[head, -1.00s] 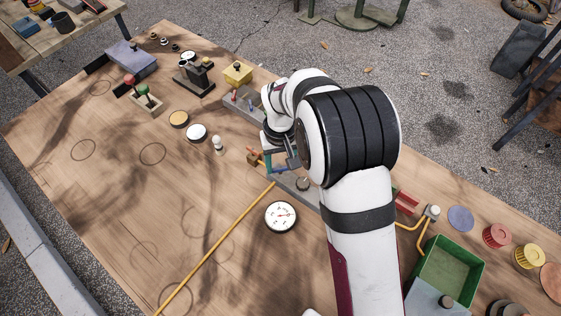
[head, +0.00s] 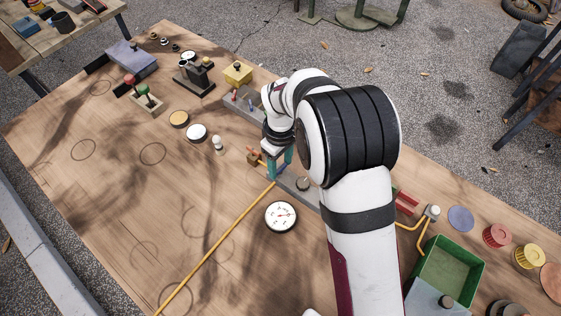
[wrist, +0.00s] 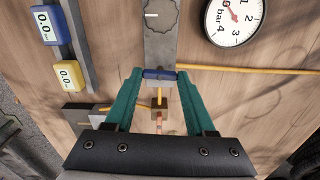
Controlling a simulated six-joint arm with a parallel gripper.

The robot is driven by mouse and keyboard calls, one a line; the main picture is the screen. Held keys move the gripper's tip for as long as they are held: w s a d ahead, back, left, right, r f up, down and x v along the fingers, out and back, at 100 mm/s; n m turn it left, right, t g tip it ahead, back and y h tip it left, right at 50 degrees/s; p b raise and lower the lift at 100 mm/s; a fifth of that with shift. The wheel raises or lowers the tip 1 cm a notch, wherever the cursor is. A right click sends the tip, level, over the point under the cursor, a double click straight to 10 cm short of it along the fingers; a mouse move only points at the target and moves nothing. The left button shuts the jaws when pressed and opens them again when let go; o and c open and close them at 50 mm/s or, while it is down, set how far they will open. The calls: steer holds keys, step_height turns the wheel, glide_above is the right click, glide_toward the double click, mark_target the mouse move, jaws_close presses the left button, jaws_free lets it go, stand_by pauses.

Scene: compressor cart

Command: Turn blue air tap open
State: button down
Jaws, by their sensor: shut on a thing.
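The blue air tap handle (wrist: 160,74) lies crosswise between the tips of my gripper's teal fingers in the wrist view, at the end of a grey bar (wrist: 160,48). My gripper (wrist: 161,77) is shut on this handle, one finger at each end. In the head view my gripper (head: 279,166) points down over the grey strip near the yellow hose, and its fingers and my arm hide the tap.
A yellow hose (head: 222,240) runs from the tap area across the table. A round pressure gauge (head: 281,216) lies close by; it also shows in the wrist view (wrist: 233,18). A small white-topped peg (head: 217,143) stands to the left. A green bin (head: 447,270) is at lower right.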

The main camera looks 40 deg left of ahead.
mark_target(281, 168)
stand_by(0.4)
steer(key=shift+c, duration=1.2)
jaws_free()
step_height(281, 168, up, 16)
steer(key=shift+f, duration=0.1)
